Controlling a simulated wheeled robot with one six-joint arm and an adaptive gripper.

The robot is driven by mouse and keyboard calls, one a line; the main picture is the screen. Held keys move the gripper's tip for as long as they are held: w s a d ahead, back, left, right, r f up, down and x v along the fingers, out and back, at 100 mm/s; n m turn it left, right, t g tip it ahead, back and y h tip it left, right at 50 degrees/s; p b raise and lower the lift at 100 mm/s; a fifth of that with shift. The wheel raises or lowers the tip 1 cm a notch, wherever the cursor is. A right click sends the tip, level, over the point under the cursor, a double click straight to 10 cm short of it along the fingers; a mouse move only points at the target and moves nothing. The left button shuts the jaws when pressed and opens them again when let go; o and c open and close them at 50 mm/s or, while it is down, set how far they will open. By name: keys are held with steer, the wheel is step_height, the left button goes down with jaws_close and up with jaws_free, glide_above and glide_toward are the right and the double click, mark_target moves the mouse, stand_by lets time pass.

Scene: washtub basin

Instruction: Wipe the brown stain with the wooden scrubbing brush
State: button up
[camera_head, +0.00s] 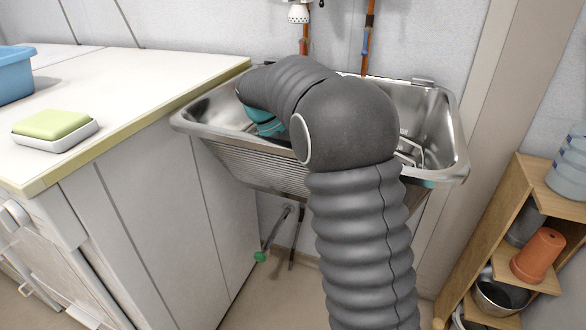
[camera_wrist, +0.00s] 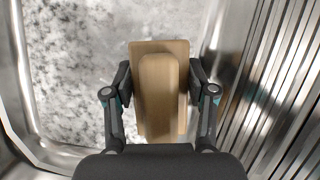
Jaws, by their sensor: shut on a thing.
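The wooden scrubbing brush (camera_wrist: 160,95) is in the wrist view, between the two fingers of my gripper (camera_wrist: 160,90). The gripper is shut on the sides of the brush. The brush is inside the metal washtub basin (camera_wrist: 22,80), over its floor, which shows mottled grey and white patches. I cannot tell whether the bristles touch the floor. No brown stain shows in either view. In the head view my arm reaches into the basin (camera_head: 445,130) and hides much of its inside, the brush and the gripper fingers.
A ribbed metal slope (camera_wrist: 275,85) lies right of the gripper in the wrist view. A counter (camera_head: 110,90) on the left holds a green sponge on a white dish (camera_head: 52,127) and a blue tub (camera_head: 14,75). A wooden shelf (camera_head: 505,235) with pots stands right. Pipes run behind the basin.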

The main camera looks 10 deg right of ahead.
steer(key=shift+f, duration=0.75)
steer(key=shift+w+d+r, duration=0.1)
steer(key=shift+w+d+r+p, duration=0.15)
steer(key=shift+w+d+p, duration=0.45)
steer(key=shift+p, duration=0.25)
steer(key=shift+w+d+p, duration=0.4)
steer(key=shift+w, duration=0.4)
steer(key=shift+w+d+f, duration=0.1)
steer(key=shift+f, duration=0.1)
steer(key=shift+s+a+f+b, duration=0.2)
steer(key=shift+s+a, duration=0.45)
steer(key=shift+s, duration=0.25)
steer(key=shift+s+a+f+b, duration=0.1)
steer(key=shift+s+a+f, duration=0.05)
steer(key=shift+s+a, duration=0.6)
steer(key=shift+c, duration=0.4)
steer(key=shift+s+d, duration=0.1)
steer(key=shift+d, duration=0.05)
steer(key=shift+r+p, duration=0.3)
steer(key=shift+r, duration=2.85)
steer(key=shift+r, duration=0.15)
